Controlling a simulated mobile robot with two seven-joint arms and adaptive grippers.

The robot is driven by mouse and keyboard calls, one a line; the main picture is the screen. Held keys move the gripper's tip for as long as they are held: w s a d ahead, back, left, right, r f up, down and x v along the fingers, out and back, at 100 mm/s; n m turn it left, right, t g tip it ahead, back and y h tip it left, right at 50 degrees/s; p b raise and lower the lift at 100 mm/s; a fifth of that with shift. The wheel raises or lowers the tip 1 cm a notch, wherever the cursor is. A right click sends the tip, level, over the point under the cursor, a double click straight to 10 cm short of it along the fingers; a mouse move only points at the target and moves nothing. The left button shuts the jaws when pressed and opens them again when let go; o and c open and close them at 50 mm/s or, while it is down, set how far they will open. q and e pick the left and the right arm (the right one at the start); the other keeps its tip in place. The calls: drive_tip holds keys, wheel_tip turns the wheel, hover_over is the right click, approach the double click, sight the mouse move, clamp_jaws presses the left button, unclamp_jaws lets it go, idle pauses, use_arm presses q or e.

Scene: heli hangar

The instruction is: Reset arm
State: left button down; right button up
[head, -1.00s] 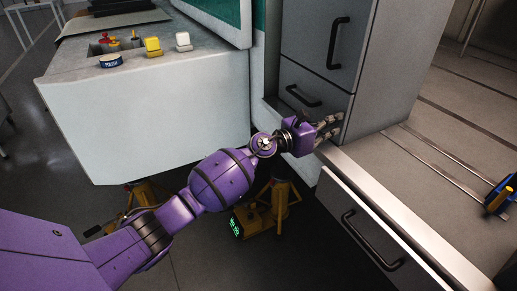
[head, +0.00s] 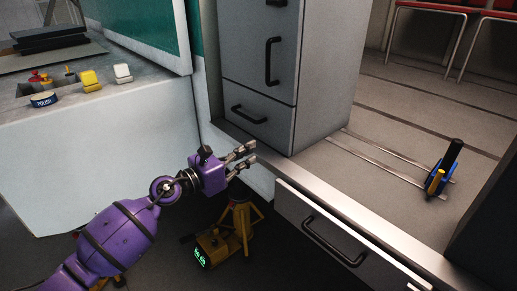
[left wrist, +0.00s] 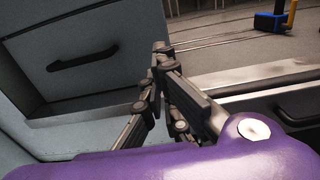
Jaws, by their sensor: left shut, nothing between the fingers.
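My purple left arm comes in from the lower left of the head view. Its left gripper (head: 248,158) points right, in front of the ledge below the grey cabinet (head: 318,70). In the left wrist view the gripper's dark fingers (left wrist: 165,85) come together with nothing held. A cabinet drawer handle (left wrist: 82,57) shows behind them at the left. My right gripper is in neither current view.
A lower drawer (head: 335,235) sits under the ledge's metal edge. A yellow-legged device (head: 215,245) stands on the floor below my gripper. A counter (head: 120,140) is at left.

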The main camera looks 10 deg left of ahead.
use_arm(q)
drive_tip(key=s+a+f+n+y+p, duration=0.1)
drive_tip(key=s+a+f+n+y, duration=0.15)
drive_tip(key=s+f+n, duration=0.6)
drive_tip(key=s+a+f+n+t+y+p, duration=0.1)
drive_tip(key=s+a+f+n+y, duration=0.15)
drive_tip(key=n, duration=1.05)
drive_tip(key=s+a+f+n+y, duration=0.1)
drive_tip(key=s+f+n+y, duration=0.4)
drive_tip(key=n, duration=0.5)
drive_tip(key=s+d+f+n+g+p, duration=0.1)
drive_tip(key=s+f+n+g, duration=0.2)
drive_tip(key=s, duration=1.2)
drive_tip(key=s+f+n+g+p, duration=0.2)
drive_tip(key=s+f+n, duration=0.6)
drive_tip(key=s+f, duration=0.5)
drive_tip(key=s+g, duration=0.1)
drive_tip(key=s, duration=0.2)
drive_tip(key=shift+s+d+f+n+g+y, duration=0.2)
drive_tip(key=shift+d+f+n+g+y, duration=0.05)
drive_tip(key=shift+d+n+g+y, duration=0.1)
use_arm(e)
drive_tip(key=r, duration=0.3)
drive_tip(key=w+a+r, duration=0.1)
drive_tip(key=shift+w+r, duration=0.1)
drive_tip(key=shift+r, duration=0.25)
